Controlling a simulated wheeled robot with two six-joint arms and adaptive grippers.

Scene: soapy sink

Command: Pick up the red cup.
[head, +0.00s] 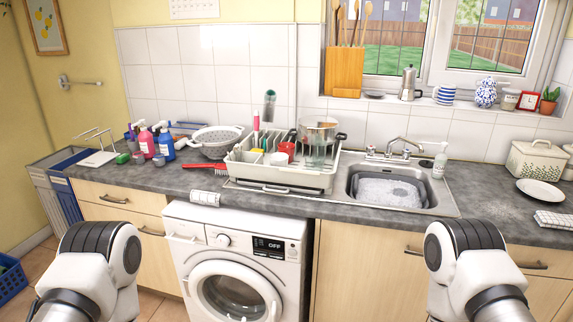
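The red cup (287,149) is small and sits in the white dish rack (270,177) on the counter, left of the sink. Its lower part is partly hidden by the rack and a clear glass (317,154) stands to its right. A steel pot (318,132) is just behind and to the right of it. Links of both my arms show at the lower left and lower right. Neither gripper can be seen, and nothing of mine is near the cup.
The sink (388,188) with soapy water is right of the rack. A colander (215,139), spray bottles (165,142) and a red brush (203,167) are to the left. A washing machine (236,262) stands below. The front counter strip is mostly clear.

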